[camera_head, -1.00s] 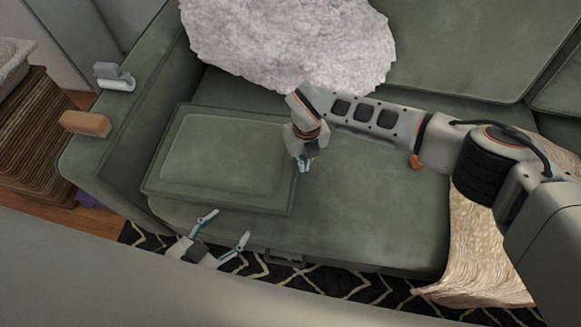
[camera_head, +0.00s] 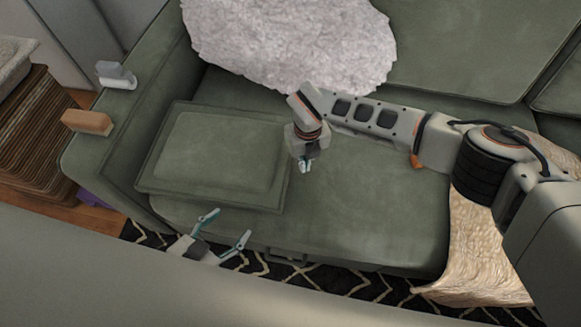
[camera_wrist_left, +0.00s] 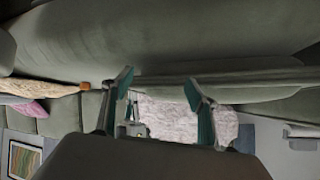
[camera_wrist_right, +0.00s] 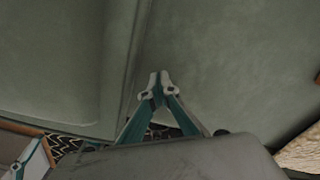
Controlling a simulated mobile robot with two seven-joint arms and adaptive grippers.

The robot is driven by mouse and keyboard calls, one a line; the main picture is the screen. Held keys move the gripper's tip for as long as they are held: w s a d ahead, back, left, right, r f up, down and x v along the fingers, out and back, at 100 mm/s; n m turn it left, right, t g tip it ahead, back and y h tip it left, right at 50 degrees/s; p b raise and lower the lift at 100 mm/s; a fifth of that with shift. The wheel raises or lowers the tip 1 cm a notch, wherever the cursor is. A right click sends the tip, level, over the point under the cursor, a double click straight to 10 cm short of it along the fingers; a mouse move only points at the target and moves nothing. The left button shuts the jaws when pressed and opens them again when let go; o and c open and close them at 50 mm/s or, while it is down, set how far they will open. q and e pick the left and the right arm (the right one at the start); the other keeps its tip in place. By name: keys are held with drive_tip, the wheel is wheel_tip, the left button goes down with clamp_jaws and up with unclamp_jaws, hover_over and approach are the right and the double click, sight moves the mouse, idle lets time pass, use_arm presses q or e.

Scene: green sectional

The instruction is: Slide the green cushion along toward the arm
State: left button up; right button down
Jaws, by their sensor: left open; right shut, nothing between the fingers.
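The green cushion (camera_head: 215,155) lies flat on the green sofa seat (camera_head: 370,210), close to the sofa's left arm (camera_head: 140,115). A narrow strip of seat shows between them at the front. My right gripper (camera_head: 306,168) is shut and empty, just to the right of the cushion's right edge. In the right wrist view its closed fingertips (camera_wrist_right: 157,85) are over the seat beside the cushion's edge (camera_wrist_right: 70,60); I cannot tell if they touch. My left gripper (camera_head: 225,231) is open and empty in front of the seat's front edge. Its open fingers also show in the left wrist view (camera_wrist_left: 160,85).
A fluffy white pillow (camera_head: 290,40) leans on the backrest behind the cushion. A brush-like block (camera_head: 87,122) and a grey-white object (camera_head: 115,75) sit on the sofa arm. A beige throw (camera_head: 475,250) hangs at the right. The seat right of my gripper is clear.

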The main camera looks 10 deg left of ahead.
use_arm(q)
drive_tip(key=w+r+t+p, duration=0.1)
drive_tip(key=w+r+p, duration=0.3)
drive_tip(key=r+p, duration=0.2)
wheel_tip(320, 180, up, 3)
drive_tip(key=shift+f, duration=0.2)
use_arm(e)
wheel_tip(320, 180, up, 12)
use_arm(q)
drive_tip(key=shift+w, duration=0.1)
use_arm(e)
drive_tip(key=shift+f, duration=0.1)
idle(0.4)
